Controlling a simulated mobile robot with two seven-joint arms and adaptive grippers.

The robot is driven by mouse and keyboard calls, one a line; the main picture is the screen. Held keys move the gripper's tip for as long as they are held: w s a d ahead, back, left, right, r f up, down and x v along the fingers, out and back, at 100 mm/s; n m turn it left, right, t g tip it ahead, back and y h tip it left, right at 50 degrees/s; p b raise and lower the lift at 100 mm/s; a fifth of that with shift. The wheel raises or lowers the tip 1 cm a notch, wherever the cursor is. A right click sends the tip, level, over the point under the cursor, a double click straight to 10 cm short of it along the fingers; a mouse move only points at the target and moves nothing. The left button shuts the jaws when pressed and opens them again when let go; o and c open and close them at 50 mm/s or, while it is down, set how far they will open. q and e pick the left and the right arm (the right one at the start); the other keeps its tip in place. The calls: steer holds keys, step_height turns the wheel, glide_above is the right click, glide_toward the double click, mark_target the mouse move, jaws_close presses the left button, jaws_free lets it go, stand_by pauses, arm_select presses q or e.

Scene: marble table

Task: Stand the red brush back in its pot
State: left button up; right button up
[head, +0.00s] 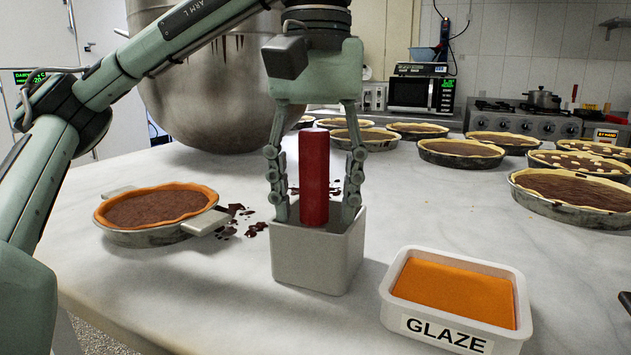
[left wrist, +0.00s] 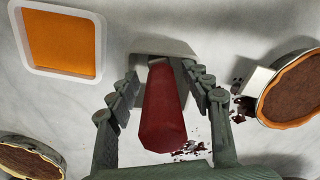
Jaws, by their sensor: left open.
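The red brush (head: 314,180) stands upright in its square pale pot (head: 318,262), handle up; its lower end is hidden inside the pot. In the left wrist view the brush (left wrist: 162,110) points toward the camera, with a bit of the pot (left wrist: 142,70) behind it. My left gripper (head: 315,212) is open, pointing down, with one finger on each side of the brush and gaps between. Its fingertips are at the pot's rim; I cannot tell whether they touch it. My right gripper is not in view.
A GLAZE tray (head: 455,290) with orange glaze stands right of the pot. Several tarts fill the back right. A large metal bowl (head: 205,90) stands behind.

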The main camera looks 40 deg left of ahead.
arm_select(q)
step_height(320, 180, up, 12)
steer(key=shift+r, duration=0.1)
stand_by(0.5)
